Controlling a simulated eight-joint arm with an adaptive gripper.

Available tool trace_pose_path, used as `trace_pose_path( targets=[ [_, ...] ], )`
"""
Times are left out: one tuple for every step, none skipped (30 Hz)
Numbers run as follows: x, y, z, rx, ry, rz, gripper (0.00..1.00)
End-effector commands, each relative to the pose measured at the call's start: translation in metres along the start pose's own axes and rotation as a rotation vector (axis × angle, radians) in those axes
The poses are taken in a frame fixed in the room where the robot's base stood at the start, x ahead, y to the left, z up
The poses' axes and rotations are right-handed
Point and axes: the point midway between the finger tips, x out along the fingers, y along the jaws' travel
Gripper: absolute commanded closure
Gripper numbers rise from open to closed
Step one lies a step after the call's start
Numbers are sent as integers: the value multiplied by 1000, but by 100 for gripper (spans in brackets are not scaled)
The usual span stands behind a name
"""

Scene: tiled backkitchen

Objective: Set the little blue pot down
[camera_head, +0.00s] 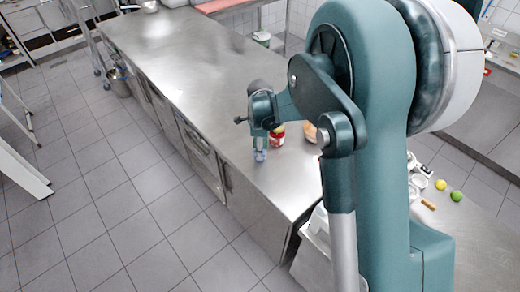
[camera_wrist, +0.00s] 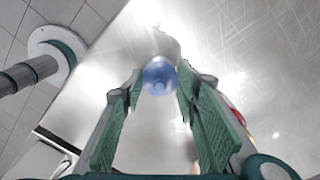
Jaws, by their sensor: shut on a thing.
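The little blue pot (camera_head: 260,156) is at the lower end of my gripper (camera_head: 261,140), over the front part of the steel counter (camera_head: 205,75), close to its left edge. In the wrist view the blue pot (camera_wrist: 158,77) shows as a round, glassy blue shape between the tips of the two green fingers (camera_wrist: 155,88). My gripper is shut on it. I cannot tell whether its bottom touches the counter.
A red jar (camera_head: 278,134) stands just right of my gripper. A tan bowl (camera_head: 310,132) is farther right, partly hidden by my arm. The long counter behind is mostly clear. A green ball (camera_head: 456,196) and a yellow one (camera_head: 440,184) lie on the right-hand counter.

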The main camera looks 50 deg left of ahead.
Motion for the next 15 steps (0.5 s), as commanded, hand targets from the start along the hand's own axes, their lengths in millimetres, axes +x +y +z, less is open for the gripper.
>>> trace_pose_path(
  targets=[
    [2, 0, 0, 0, 0, 0, 97],
    [2, 0, 0, 0, 0, 0, 97],
    [3, 0, 0, 0, 0, 0, 97],
    [4, 0, 0, 0, 0, 0, 68],
    [3, 0, 0, 0, 0, 0, 64],
    [3, 0, 0, 0, 0, 0, 58],
    [3, 0, 0, 0, 0, 0, 54],
    [3, 0, 0, 0, 0, 0, 54],
    [3, 0, 0, 0, 0, 0, 54],
    [3, 0, 0, 0, 0, 0, 54],
    [3, 0, 0, 0, 0, 0, 54],
    [3, 0, 0, 0, 0, 0, 54],
    [3, 0, 0, 0, 0, 0, 54],
    [3, 0, 0, 0, 0, 0, 54],
    [3, 0, 0, 0, 0, 0, 54]
  ],
)
